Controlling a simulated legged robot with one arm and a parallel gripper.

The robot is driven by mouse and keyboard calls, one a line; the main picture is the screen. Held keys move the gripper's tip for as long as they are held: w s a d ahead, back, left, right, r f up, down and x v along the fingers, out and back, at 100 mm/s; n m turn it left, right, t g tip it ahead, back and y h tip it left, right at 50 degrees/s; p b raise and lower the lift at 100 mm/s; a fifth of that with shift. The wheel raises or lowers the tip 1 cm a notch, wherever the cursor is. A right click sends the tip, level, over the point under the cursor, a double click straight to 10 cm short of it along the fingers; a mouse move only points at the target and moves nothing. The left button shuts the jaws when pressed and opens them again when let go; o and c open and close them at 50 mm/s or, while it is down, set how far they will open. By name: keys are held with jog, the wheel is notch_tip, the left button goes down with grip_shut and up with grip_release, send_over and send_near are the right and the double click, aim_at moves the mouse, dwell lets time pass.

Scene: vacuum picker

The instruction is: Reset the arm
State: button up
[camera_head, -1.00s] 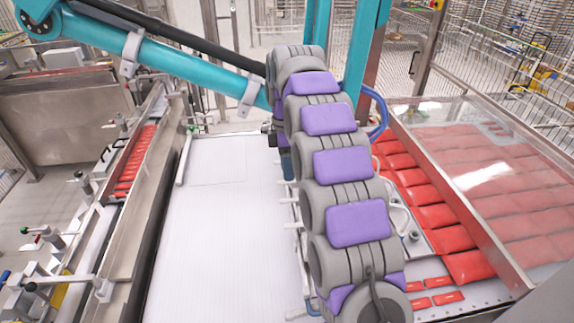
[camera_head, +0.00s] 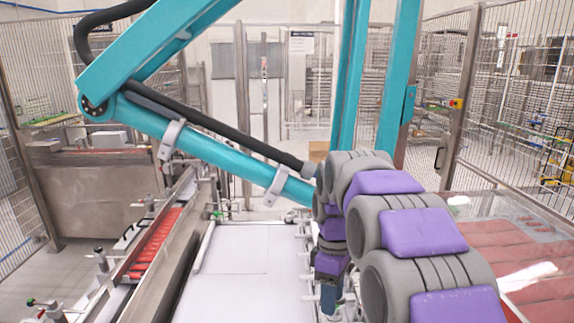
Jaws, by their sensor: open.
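My grey and purple arm rises from the lower right and reaches away from me, then bends down at its far end. My gripper (camera_head: 328,297) is at that far end, small and partly hidden behind my arm links. It points down near the right edge of the white conveyor (camera_head: 245,285). I see nothing held in it, but its fingertips are hard to make out. The teal linkage (camera_head: 235,165) of the vacuum picker spans above the conveyor, and its lower end passes close behind my arm's far bend.
Red packs (camera_head: 155,245) lie in a lane on the left beside a metal rail (camera_head: 175,265). More red packs (camera_head: 545,260) lie under a clear cover on the right. Wire fencing (camera_head: 510,110) stands on both sides. The white conveyor's middle is clear.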

jog(key=s+d+f+m+b, duration=0.1)
jog(key=s+f+m, duration=0.3)
jog(key=s, duration=0.6)
jog(key=s+d+f+m+b, duration=0.2)
jog(key=s+f, duration=0.4)
jog(key=s, duration=0.5)
jog(key=s+d+f+m+b, duration=0.1)
jog(key=s+f+m+b, duration=0.3)
jog(key=s, duration=0.6)
jog(key=f+m, duration=0.1)
jog(key=m, duration=0.1)
jog(key=shift+s+d+m, duration=0.25)
jog(key=shift+s+m, duration=0.05)
jog(key=shift+o, duration=0.2)
jog(key=shift+f, duration=0.1)
dwell(1.3)
